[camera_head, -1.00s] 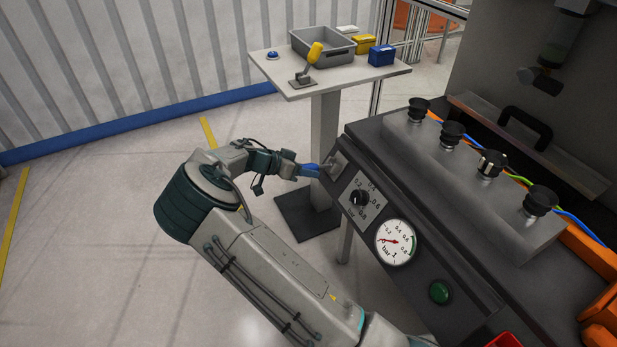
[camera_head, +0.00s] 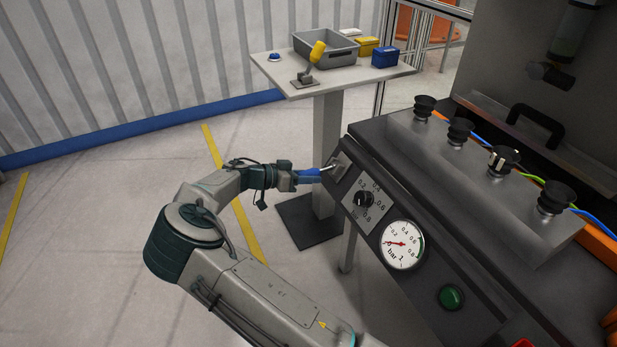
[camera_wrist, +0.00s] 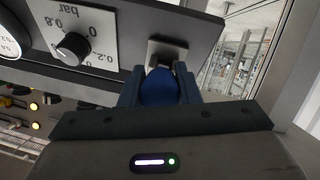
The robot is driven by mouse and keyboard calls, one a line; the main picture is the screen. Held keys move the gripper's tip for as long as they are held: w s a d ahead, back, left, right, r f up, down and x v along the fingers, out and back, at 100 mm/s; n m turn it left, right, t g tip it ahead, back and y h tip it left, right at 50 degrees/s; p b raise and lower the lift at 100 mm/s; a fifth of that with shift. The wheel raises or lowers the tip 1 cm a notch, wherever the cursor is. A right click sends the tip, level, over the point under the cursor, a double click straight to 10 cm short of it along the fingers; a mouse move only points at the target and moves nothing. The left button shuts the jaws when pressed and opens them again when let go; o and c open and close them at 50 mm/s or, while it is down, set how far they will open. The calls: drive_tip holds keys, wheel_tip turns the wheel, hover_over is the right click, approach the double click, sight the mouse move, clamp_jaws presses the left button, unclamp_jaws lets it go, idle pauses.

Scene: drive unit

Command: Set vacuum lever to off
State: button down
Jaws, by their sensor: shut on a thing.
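The vacuum lever sits on a small grey plate (camera_head: 340,166) at the far left end of the dark sloped control panel. Its short metal shaft (camera_head: 327,169) sticks out leftward from the plate. My gripper (camera_head: 314,173) comes from the left and is shut at the lever's outer end. In the wrist view my gripper (camera_wrist: 160,85) has its two blue fingers on either side of a rounded blue lever handle (camera_wrist: 160,90). The plate (camera_wrist: 166,53) shows just beyond it. The lever's markings are not readable.
Next to the lever are a black pressure knob (camera_head: 364,199) with a scale and a round bar gauge (camera_head: 402,245) with its needle low. A green button (camera_head: 451,297) is farther along. A side table (camera_head: 345,77) behind carries a yellow-handled lever (camera_head: 317,52), a grey bin and small boxes.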

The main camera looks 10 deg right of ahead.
drive_tip(key=c, duration=1.1)
unclamp_jaws()
drive_tip(key=shift+f, duration=0.15)
drive_tip(key=shift+a, duration=0.1)
drive_tip(key=v, duration=1.3)
drive_tip(key=shift+a+p, duration=0.25)
drive_tip(key=shift+p, duration=0.05)
drive_tip(key=shift+d, duration=0.1)
